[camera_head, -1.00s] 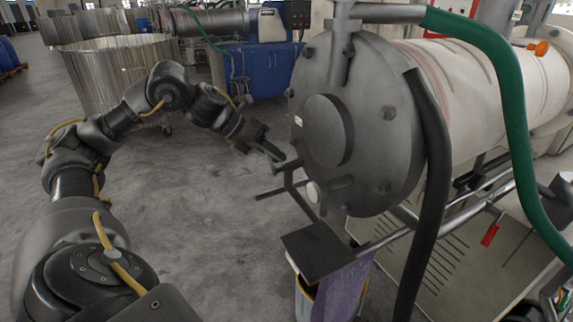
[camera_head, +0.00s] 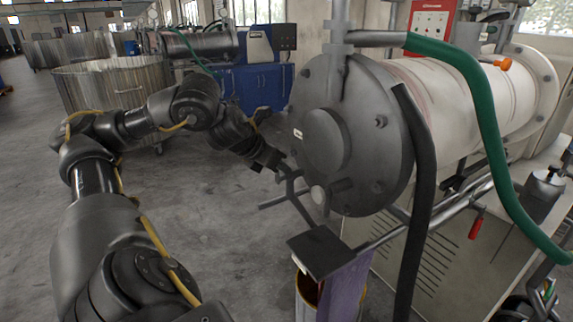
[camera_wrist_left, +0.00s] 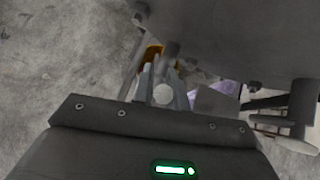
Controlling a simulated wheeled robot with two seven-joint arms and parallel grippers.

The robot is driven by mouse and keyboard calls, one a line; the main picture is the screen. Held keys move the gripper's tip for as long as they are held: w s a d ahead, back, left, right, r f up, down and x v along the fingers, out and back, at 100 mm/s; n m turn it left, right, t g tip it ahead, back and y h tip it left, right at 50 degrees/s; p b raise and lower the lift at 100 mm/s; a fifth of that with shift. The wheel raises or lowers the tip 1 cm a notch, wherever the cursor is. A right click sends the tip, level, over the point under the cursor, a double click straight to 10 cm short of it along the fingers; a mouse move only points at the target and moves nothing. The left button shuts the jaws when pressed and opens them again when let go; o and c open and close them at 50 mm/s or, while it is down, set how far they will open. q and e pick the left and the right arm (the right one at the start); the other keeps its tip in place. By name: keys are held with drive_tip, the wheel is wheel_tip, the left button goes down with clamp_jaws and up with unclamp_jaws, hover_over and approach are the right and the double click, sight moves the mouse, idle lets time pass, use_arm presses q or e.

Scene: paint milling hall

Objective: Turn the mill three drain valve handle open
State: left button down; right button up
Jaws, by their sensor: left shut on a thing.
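The mill has a dark round end plate (camera_head: 350,140) and a white barrel (camera_head: 462,100). Low on the plate's left side is the drain valve, with dark pipe pieces and a thin dark handle (camera_head: 291,188). My left gripper (camera_head: 284,164) reaches in from the left and its tips meet the top of this handle. In the left wrist view the fingers (camera_wrist_left: 162,88) stand close around a pale round end, partly hidden between them. The jaws are shut on the handle. My right gripper is in neither view.
A dark square plate (camera_head: 321,250) sits below the valve, above a bucket with a yellow rim (camera_head: 308,292). A black hose (camera_head: 421,190) and a green hose (camera_head: 490,120) hang beside the mill. A lever with a red grip (camera_head: 476,227) is at right.

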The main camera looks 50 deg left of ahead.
use_arm(q)
drive_tip(key=shift+f, duration=0.1)
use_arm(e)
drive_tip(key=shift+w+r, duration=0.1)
use_arm(q)
drive_tip(key=c, duration=1.4)
unclamp_jaws()
